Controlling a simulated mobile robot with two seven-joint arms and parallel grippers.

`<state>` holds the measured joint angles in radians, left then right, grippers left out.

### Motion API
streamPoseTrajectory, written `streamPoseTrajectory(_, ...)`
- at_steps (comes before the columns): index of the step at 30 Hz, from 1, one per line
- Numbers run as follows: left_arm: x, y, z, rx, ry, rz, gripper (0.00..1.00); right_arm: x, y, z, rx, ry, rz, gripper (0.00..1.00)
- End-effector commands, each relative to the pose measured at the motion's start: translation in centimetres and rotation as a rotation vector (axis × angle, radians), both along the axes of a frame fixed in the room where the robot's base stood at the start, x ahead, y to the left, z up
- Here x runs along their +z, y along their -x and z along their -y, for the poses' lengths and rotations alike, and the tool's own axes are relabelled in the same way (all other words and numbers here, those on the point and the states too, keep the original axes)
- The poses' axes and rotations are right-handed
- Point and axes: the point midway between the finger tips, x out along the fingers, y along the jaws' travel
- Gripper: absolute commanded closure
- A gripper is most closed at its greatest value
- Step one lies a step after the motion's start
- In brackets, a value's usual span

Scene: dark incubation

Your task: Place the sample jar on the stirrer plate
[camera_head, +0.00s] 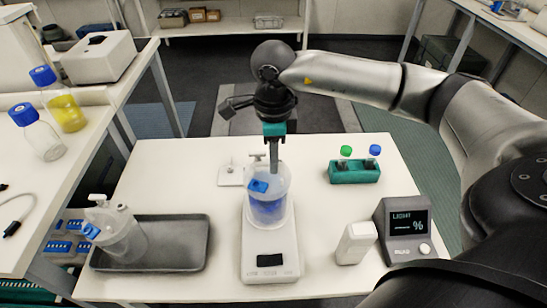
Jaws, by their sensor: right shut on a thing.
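The sample jar (268,207) is a clear jar with blue content and a blue label near its top. It is upright over the white stirrer plate (271,250), which has a small black panel at its front. Whether the jar's base touches the plate is hard to tell. My right gripper (274,162) comes down from above and is shut on the jar at its top fitting. The fingertips are partly hidden there. My left gripper is not in view.
At the right are a light meter (405,230), a white bottle (355,243) and a green rack (353,173) with capped vials. A small white plate (231,175) lies behind the stirrer plate.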

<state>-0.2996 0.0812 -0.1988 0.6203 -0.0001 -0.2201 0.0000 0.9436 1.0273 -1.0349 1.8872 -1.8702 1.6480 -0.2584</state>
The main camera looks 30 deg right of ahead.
Motion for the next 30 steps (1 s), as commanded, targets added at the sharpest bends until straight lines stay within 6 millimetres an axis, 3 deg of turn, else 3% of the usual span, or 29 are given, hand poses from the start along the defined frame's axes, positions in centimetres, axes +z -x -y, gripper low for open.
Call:
streamPoseTrajectory(8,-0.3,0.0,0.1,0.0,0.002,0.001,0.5,-0.1,-0.1,0.0,0.0,-0.002,0.006,1.0)
streamPoseTrajectory(9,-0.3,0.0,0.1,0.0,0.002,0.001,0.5,-0.3,0.0,0.0,0.0,0.0,0.0,0.84)
streamPoseTrajectory(17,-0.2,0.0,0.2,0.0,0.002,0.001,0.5,-0.2,0.0,0.0,0.0,0.0,0.0,0.55)
streamPoseTrajectory(26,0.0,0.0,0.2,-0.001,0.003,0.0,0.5,0.0,0.0,0.0,0.0,0.001,0.001,0.55)
streamPoseTrajectory(30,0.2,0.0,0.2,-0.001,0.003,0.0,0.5,1.5,-0.1,0.0,-0.001,0.0,0.005,0.55)
